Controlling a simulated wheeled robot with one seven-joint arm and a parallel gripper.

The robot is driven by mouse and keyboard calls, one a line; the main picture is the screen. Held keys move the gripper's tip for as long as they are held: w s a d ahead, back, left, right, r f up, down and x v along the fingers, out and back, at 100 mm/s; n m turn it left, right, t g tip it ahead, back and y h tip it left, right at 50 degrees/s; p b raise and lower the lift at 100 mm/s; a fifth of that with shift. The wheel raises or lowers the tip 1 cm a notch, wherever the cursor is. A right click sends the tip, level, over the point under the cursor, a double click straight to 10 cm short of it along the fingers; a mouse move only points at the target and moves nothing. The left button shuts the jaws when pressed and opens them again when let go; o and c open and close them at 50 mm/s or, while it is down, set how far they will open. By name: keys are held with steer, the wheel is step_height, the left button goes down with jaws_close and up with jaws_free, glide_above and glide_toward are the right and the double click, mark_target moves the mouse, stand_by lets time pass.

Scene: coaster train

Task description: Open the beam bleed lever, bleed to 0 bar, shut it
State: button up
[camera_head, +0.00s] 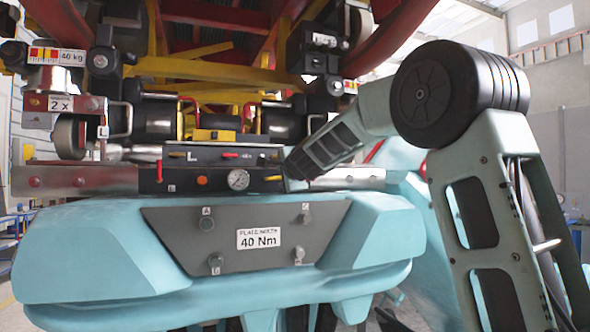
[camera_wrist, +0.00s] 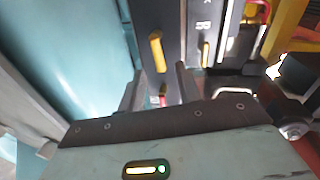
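In the head view a dark beam panel (camera_head: 212,155) carries a round pressure gauge (camera_head: 238,179), an upright red lever (camera_head: 159,170), a flat red lever (camera_head: 230,155) and a small yellow lever (camera_head: 272,178). Which one is the bleed lever I cannot read; the needle is too small to read. My gripper (camera_wrist: 159,68) shows in the wrist view with its two fingers apart, over the panel. A yellow lever (camera_wrist: 157,50) lies just beyond the fingertips, and a small red part (camera_wrist: 163,97) shows between the fingers. I see no contact. My arm covers the panel's right end in the head view.
The turquoise train nose (camera_head: 90,255) with a grey plate labelled 40 Nm (camera_head: 258,239) juts out below the panel. Metal rails (camera_head: 80,181) flank it. Yellow and red framework (camera_head: 205,70) and black cylinders (camera_head: 155,118) crowd the space above and behind.

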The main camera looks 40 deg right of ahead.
steer(key=p+v, duration=0.3)
steer(key=v, duration=1.1)
steer(key=shift+s+a, duration=0.15)
steer(key=shift+s, duration=0.2)
steer(key=shift+r, duration=0.1)
